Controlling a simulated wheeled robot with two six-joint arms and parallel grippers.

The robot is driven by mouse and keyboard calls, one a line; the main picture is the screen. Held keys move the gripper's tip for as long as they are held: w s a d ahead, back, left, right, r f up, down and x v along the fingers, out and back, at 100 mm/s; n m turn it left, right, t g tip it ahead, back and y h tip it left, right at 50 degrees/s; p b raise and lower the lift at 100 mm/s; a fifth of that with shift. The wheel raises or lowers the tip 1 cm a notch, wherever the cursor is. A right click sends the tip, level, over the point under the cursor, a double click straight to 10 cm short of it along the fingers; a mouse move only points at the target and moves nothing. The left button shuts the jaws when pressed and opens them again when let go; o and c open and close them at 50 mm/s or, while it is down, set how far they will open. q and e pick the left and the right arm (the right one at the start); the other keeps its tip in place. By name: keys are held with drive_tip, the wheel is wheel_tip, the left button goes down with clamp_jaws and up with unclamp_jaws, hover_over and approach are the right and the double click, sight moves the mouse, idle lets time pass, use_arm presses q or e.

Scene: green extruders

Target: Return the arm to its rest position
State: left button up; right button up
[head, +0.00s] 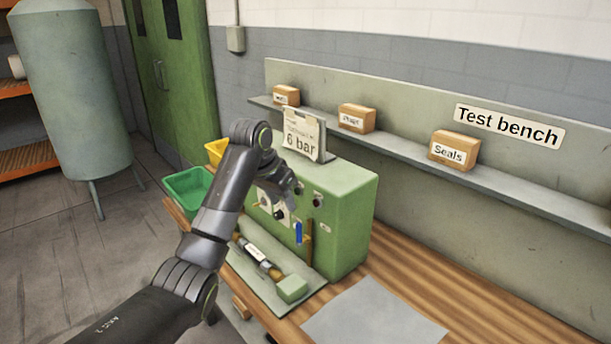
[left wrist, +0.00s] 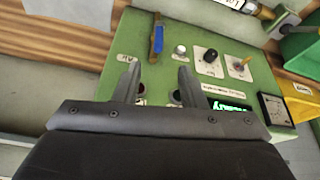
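My left arm (head: 225,195) reaches in from the lower left. Its gripper (head: 283,192) is in front of the control face of the green test machine (head: 345,215). In the left wrist view the two fingers (left wrist: 158,82) stand apart with nothing between them, over the machine's panel (left wrist: 165,65). They point at the panel near a red button (left wrist: 142,88) and a dark one (left wrist: 176,96); I cannot tell whether they touch it. The blue-handled lever (head: 298,233) hangs down and also shows in the left wrist view (left wrist: 157,40). My right gripper is not in view.
A tray (head: 262,290) holding a cylindrical part (head: 257,254) lies before the machine. A green bin (head: 187,188) and a yellow bin (head: 215,150) stand left. A "6 bar" sign (head: 303,135) stands on the machine. A grey sheet (head: 375,315) lies right; the shelf (head: 400,150) carries boxes.

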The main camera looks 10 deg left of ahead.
use_arm(q)
drive_tip(key=s+a+f+n+y, duration=0.1)
drive_tip(key=s+a+f, duration=0.2)
drive_tip(key=s+f, duration=0.7)
drive_tip(key=s+a+f+n, duration=0.1)
drive_tip(key=s+a+f, duration=0.2)
drive_tip(key=s+f, duration=0.75)
drive_tip(key=s+a+f+n+y, duration=0.2)
drive_tip(key=s, duration=1.1)
drive_tip(key=s+a+f+n+y, duration=0.1)
drive_tip(key=s+a+f, duration=0.15)
drive_tip(key=s, duration=1.05)
wheel_tip(320, 180, down, 26)
drive_tip(key=a+g+b, duration=0.1)
drive_tip(key=a+g, duration=0.1)
drive_tip(key=s+d+f+h+b, duration=0.1)
drive_tip(key=s+f, duration=1.4)
drive_tip(key=f, duration=0.1)
drive_tip(key=shift+d+f+g, duration=0.3)
drive_tip(key=shift+f+g, duration=0.05)
drive_tip(key=shift+g, duration=0.05)
